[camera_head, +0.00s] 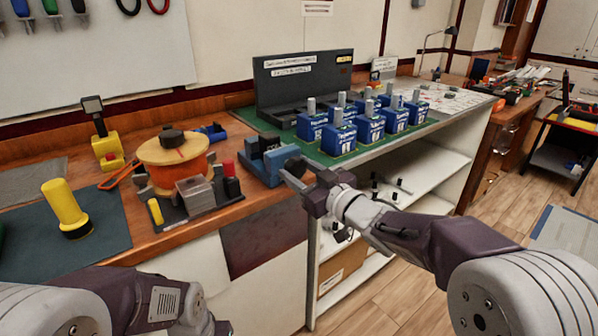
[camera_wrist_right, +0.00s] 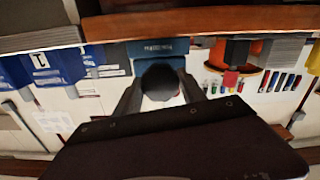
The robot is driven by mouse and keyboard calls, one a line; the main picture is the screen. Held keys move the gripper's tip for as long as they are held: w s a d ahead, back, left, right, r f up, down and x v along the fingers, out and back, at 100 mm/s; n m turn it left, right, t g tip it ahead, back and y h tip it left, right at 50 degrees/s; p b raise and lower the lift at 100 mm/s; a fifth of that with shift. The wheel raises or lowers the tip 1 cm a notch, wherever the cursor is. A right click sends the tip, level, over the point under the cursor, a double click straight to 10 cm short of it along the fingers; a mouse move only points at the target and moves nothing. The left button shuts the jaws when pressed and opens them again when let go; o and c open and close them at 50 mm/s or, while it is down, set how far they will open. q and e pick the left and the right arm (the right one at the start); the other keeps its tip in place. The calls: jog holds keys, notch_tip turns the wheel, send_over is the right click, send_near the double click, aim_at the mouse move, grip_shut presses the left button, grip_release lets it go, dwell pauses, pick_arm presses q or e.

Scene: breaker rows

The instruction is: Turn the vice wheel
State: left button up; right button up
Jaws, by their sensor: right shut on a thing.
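The blue vice (camera_head: 266,158) is clamped at the front edge of the wooden bench, near the middle of the head view. In the right wrist view the vice (camera_wrist_right: 155,47) lies just beyond the fingers. My right gripper (camera_head: 290,175) reaches the front of the vice from the right. In the right wrist view its two fingers stand either side of a dark round wheel (camera_wrist_right: 160,82), and it is shut on this wheel. In the head view the gripper hides most of the wheel. My left arm shows at the bottom left of the head view, with its gripper out of frame.
Several blue breaker boxes (camera_head: 338,138) stand in rows on a green mat right of the vice. An orange spool (camera_head: 173,160) and a dark tool stand (camera_head: 222,190) are to its left. A yellow-handled tool (camera_head: 65,208) stands farther left. White shelves (camera_head: 440,172) are below the bench.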

jog(key=n+b, duration=0.1)
jog(key=n, duration=0.1)
jog(key=shift+f+n, duration=0.1)
jog(key=shift+n, duration=0.3)
jog(key=shift+n+b, duration=0.85)
jog(key=shift+n, duration=0.65)
jog(key=o, duration=1.4)
